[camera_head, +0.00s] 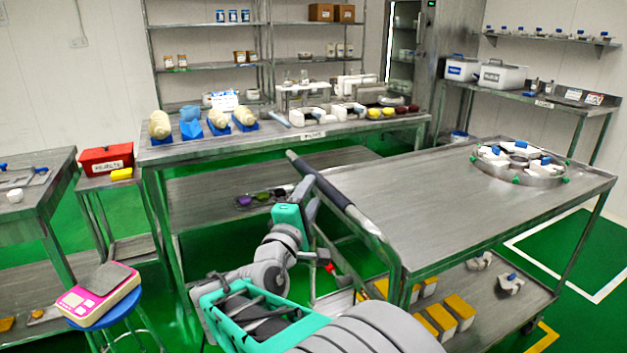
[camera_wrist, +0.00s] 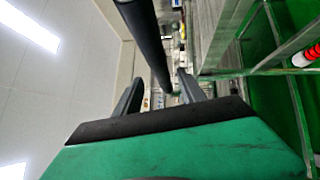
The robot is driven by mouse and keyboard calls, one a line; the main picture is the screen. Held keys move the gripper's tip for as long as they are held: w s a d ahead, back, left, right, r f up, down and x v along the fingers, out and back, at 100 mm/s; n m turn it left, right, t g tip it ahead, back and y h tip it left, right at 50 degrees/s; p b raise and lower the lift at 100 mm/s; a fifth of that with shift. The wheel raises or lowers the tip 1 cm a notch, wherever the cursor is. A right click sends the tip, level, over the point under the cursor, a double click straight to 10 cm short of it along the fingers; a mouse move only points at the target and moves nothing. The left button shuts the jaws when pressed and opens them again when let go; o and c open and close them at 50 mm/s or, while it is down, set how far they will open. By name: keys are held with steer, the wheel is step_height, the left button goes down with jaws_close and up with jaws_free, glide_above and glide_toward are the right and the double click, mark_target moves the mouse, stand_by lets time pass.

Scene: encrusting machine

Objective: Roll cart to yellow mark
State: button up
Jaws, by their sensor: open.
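A yellow mark (camera_head: 543,338) shows on the green floor at the lower right, partly hidden behind the cart. My gripper (camera_head: 308,190) is beside the handle's far half. In the wrist view my gripper (camera_wrist: 160,88) is open, and the black handle (camera_wrist: 148,40) runs between the lines of its two fingers. I cannot tell whether they touch it.
A round metal fixture (camera_head: 520,165) sits on the cart's top, and yellow blocks (camera_head: 440,318) lie on its lower shelf. A long workbench (camera_head: 260,140) stands behind. A pink scale (camera_head: 98,295) rests on a blue stool at left. Green floor is open at right.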

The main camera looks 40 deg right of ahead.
steer(key=shift+d+r+p, duration=0.35)
steer(key=shift+r+p, duration=0.2)
steer(key=shift+p, duration=0.2)
steer(key=shift+s+d+f, duration=0.1)
steer(key=shift+d+f, duration=0.1)
steer(key=shift+f, duration=0.1)
steer(key=f+x, duration=0.1)
steer(key=x, duration=0.6)
steer(key=shift+d+r, duration=0.2)
steer(key=shift+r, duration=0.15)
jaws_close()
steer(key=shift+a, duration=0.1)
